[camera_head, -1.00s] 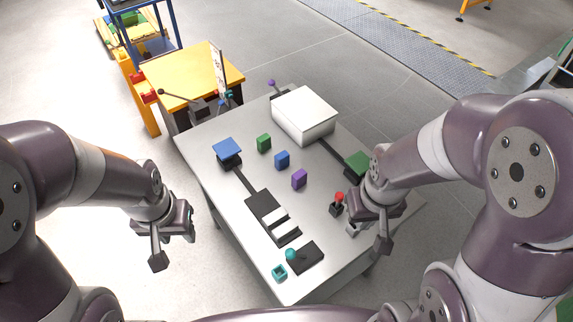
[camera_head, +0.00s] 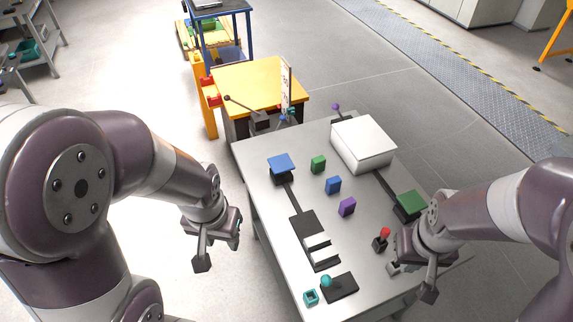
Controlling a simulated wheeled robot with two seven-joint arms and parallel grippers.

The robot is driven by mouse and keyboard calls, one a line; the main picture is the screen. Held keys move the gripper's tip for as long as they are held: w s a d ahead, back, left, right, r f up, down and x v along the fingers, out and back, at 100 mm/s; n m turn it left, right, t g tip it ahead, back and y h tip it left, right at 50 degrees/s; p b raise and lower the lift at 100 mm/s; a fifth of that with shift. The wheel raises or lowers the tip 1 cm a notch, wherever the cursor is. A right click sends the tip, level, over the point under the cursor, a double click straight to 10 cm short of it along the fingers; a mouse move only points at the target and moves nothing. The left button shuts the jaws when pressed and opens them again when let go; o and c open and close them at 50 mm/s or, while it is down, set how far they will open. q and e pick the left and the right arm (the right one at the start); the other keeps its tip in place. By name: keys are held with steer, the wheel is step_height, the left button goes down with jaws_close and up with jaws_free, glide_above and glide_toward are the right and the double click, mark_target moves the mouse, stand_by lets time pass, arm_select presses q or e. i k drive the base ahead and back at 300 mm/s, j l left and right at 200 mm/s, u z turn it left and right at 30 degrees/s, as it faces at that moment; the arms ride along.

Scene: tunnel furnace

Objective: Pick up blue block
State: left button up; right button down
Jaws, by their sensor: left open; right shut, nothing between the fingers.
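The small blue block (camera_head: 333,185) stands on the grey table (camera_head: 268,218), between a green block (camera_head: 318,164) and a purple block (camera_head: 347,207). My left gripper (camera_head: 218,256) is open and empty, off the table's left side and apart from the block. My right gripper (camera_head: 412,281) is shut and empty near the table's right front part, beside a red-knobbed lever (camera_head: 382,240). It is well apart from the blue block.
A blue-topped pedestal (camera_head: 281,164) stands left of the blocks, and a white box (camera_head: 363,144) stands behind. A green-topped pedestal (camera_head: 411,203) is on the right. A teal-knobbed lever (camera_head: 338,286) and a teal cup (camera_head: 311,297) are at the front. A yellow table (camera_head: 250,86) stands behind left.

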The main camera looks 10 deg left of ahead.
mark_target(333, 184)
steer(key=j, duration=0.25)
steer(key=j+z, duration=0.25)
steer(key=j, duration=0.75)
steer(key=j+z, duration=0.3)
steer(key=j, duration=0.75)
steer(key=i+j+z, duration=0.2)
steer(key=i, duration=0.35)
steer(key=i+j+z, duration=0.2)
steer(key=i+j, duration=0.3)
